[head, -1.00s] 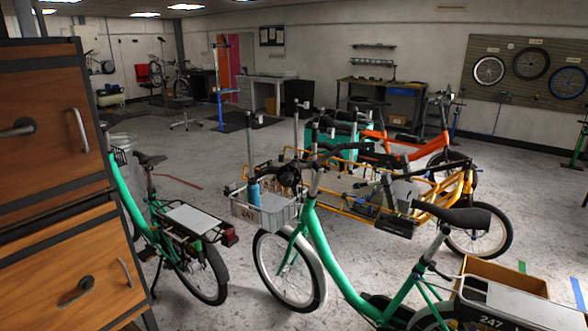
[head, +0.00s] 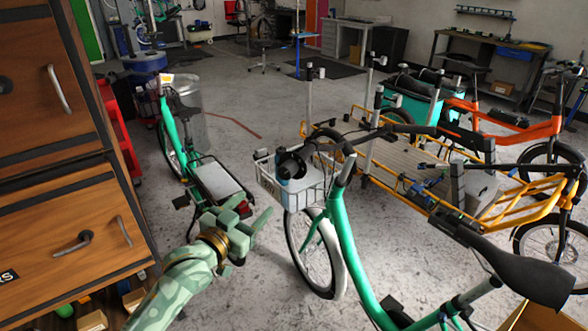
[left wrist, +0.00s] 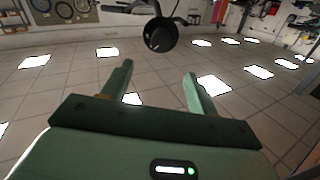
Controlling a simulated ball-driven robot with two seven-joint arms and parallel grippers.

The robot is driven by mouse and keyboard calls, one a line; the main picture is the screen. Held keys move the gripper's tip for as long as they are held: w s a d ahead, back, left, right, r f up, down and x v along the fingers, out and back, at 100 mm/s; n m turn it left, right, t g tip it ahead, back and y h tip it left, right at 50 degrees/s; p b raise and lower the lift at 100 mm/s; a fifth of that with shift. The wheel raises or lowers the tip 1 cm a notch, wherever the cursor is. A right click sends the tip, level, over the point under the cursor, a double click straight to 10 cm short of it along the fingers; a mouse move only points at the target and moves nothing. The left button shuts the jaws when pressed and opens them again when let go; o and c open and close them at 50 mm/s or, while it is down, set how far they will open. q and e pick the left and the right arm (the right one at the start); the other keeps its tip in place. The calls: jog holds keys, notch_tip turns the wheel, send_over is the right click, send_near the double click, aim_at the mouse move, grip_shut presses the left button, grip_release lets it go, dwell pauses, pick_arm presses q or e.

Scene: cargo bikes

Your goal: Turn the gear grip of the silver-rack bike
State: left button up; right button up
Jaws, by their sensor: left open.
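A green bike with a grey front basket (head: 310,190) stands in front of me, its black handlebar (head: 335,145) reaching left over the basket. A thick black grip (head: 290,163) at the handlebar's left end points toward me. I cannot tell its turn marks. My left gripper (head: 255,207) is open and empty, left of and below this grip, apart from it. In the left wrist view a round black end with a small pale mark (left wrist: 160,34) is beyond the open fingers (left wrist: 160,88). Another green bike with a silver-grey rear rack (head: 213,180) stands at the left. My right gripper is out of view.
A wooden drawer cabinet (head: 65,175) stands close on the left. A yellow cargo bike (head: 400,195) and an orange bike (head: 490,120) stand at the right. The front bike's black saddle (head: 515,262) is at lower right. Free floor (head: 265,90) lies behind.

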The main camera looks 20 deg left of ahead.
aim_at(283, 174)
pick_arm(q)
jog(key=b+x, duration=0.4)
jog(key=x, duration=1.1)
jog(key=shift+w+f, duration=0.1)
jog(key=shift+w, duration=0.1)
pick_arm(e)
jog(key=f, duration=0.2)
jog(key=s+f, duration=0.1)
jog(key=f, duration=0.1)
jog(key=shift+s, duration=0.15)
pick_arm(q)
jog(key=c, duration=1)
